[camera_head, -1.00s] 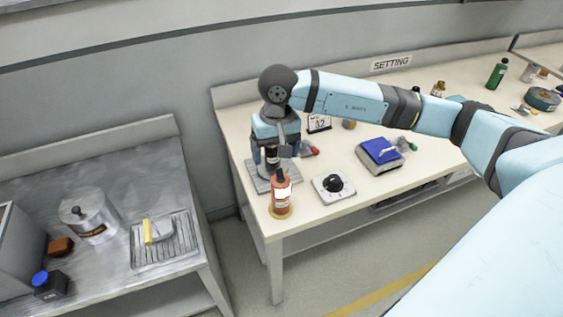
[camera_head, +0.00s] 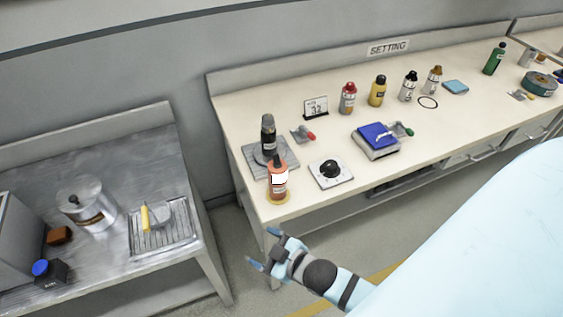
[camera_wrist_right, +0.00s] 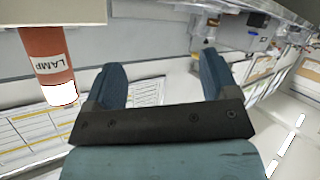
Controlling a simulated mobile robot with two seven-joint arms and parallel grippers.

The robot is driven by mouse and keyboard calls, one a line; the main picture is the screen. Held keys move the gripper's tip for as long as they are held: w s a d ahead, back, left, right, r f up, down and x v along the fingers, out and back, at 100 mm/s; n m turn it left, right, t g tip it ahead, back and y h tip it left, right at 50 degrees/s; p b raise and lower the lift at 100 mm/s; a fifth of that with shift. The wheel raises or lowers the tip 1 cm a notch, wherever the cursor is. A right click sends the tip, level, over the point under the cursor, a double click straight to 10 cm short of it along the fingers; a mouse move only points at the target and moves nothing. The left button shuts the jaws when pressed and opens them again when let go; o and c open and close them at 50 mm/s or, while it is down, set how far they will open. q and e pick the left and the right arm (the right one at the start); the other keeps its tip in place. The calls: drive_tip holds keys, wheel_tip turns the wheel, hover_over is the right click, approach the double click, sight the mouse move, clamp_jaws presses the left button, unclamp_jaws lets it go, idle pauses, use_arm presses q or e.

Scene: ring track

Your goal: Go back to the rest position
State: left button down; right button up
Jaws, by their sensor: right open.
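My right gripper (camera_head: 266,252) is open and empty in the head view. It is below and in front of the near edge of the setting table (camera_head: 300,214), apart from everything on it. Its two blue fingers also show in the right wrist view (camera_wrist_right: 160,82) with nothing between them. An orange bottle (camera_head: 278,182) with a white label and dark top stands at the table's front left corner. In the right wrist view an orange cylinder labelled LAMP (camera_wrist_right: 48,65) shows at the upper left. My left gripper is not in view.
A dark bottle (camera_head: 268,135) stands on a grey plate (camera_head: 257,160) behind the orange bottle. A metal bench (camera_head: 108,150) is at the left. Floor between is clear.

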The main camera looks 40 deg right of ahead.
drive_tip(key=s+f+m+g, duration=0.2)
drive_tip(key=s+f+m, duration=0.2)
drive_tip(key=s, duration=0.1)
drive_tip(key=shift+d+f+g+h, duration=0.3)
drive_tip(key=shift+d+f+h, duration=0.1)
drive_tip(key=shift+s+r, duration=0.1)
